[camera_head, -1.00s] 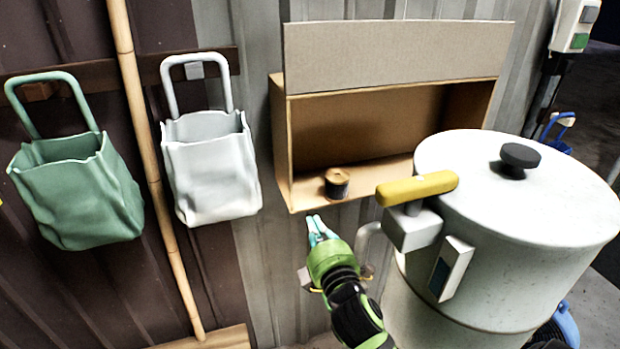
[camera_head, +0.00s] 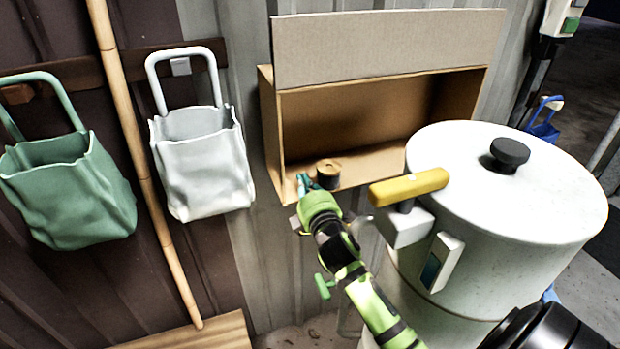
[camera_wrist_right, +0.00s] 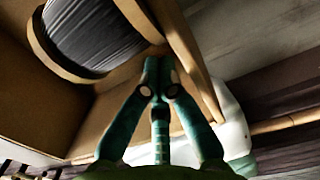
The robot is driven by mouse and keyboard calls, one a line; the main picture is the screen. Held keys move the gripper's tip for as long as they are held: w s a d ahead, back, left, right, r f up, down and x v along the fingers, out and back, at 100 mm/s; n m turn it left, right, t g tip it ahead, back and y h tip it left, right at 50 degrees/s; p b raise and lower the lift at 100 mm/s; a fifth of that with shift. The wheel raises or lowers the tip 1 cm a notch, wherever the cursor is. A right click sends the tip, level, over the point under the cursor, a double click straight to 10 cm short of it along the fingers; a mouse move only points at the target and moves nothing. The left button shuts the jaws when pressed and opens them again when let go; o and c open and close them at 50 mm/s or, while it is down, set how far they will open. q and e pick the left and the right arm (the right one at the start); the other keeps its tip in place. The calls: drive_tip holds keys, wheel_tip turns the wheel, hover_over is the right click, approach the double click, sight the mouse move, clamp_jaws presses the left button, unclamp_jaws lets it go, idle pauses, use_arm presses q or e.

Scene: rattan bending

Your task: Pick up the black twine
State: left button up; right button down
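The black twine (camera_head: 328,176) is wound on a small spool with light brown ends. It stands upright inside the open cardboard box (camera_head: 268,135), near its front left edge. In the right wrist view the twine (camera_wrist_right: 95,32) is large at the upper left, its dark windings between two tan discs. My right gripper (camera_head: 303,181) is at the box's front left edge, just left of the spool. Its teal fingers (camera_wrist_right: 160,72) come together at the tips with nothing visible between them, beside the spool and not around it. My left gripper is not in view.
A white drum with a black-knobbed lid (camera_head: 560,180) and yellow handle (camera_head: 408,187) stands right of my right arm, close to the box. White (camera_head: 205,170) and green (camera_head: 70,195) bags hang at left, with a bamboo pole (camera_head: 150,200) between them.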

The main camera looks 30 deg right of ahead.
sight(318, 183)
drive_tip(key=shift+s+d+p, duration=0.3)
drive_tip(key=shift+s+d, duration=0.2)
drive_tip(key=shift+d, duration=0.2)
drive_tip(key=shift+s+d+p, duration=0.25)
drive_tip(key=shift+s+d, duration=0.25)
drive_tip(key=shift+d, duration=0.2)
drive_tip(key=shift+w+a, duration=0.1)
